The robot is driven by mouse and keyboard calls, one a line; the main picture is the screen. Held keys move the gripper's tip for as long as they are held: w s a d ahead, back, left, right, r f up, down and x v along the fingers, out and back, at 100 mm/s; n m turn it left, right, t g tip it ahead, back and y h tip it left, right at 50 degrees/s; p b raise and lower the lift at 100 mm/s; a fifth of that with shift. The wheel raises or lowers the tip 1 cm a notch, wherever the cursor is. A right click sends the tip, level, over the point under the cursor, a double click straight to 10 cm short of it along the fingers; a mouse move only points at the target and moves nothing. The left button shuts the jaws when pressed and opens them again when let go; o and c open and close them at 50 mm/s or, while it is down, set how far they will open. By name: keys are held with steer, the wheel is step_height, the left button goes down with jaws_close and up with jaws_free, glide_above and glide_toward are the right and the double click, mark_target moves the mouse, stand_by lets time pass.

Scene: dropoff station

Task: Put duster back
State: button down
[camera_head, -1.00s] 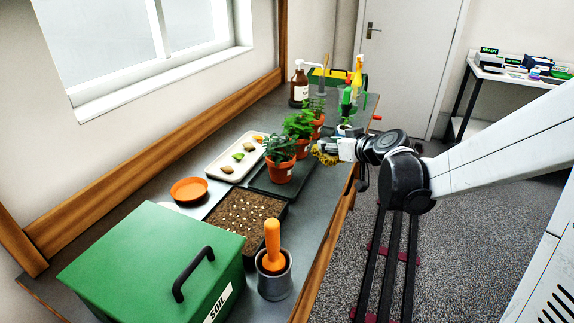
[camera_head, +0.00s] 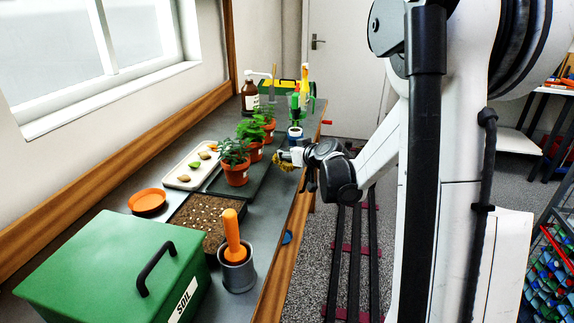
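My gripper (camera_head: 291,156) is small in the head view, at the right edge of the bench beside the potted plants. A fuzzy yellow-brown bundle, which looks like the duster (camera_head: 284,163), sits at the gripper's end, and the gripper seems shut on it. It is near the front plant pot (camera_head: 236,174), with a gap between them. The fingers are too small to see clearly. A handle of the duster cannot be made out.
The bench (camera_head: 270,205) holds a green soil box (camera_head: 90,265), a grey pot with an orange-handled tool (camera_head: 238,275), a seed tray (camera_head: 205,215), an orange saucer (camera_head: 147,202), a stone tray (camera_head: 180,178), and a brown bottle (camera_head: 250,95). A small blue thing (camera_head: 287,237) is at the bench's right edge.

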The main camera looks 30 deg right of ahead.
mark_target(288, 162)
steer(key=shift+f+b, duration=0.35)
steer(key=shift+f, duration=1.35)
steer(key=shift+f, duration=0.1)
steer(key=shift+f, duration=0.1)
steer(key=c, duration=1.4)
jaws_free()
steer(key=shift+c, duration=0.2)
steer(key=shift+r, duration=0.2)
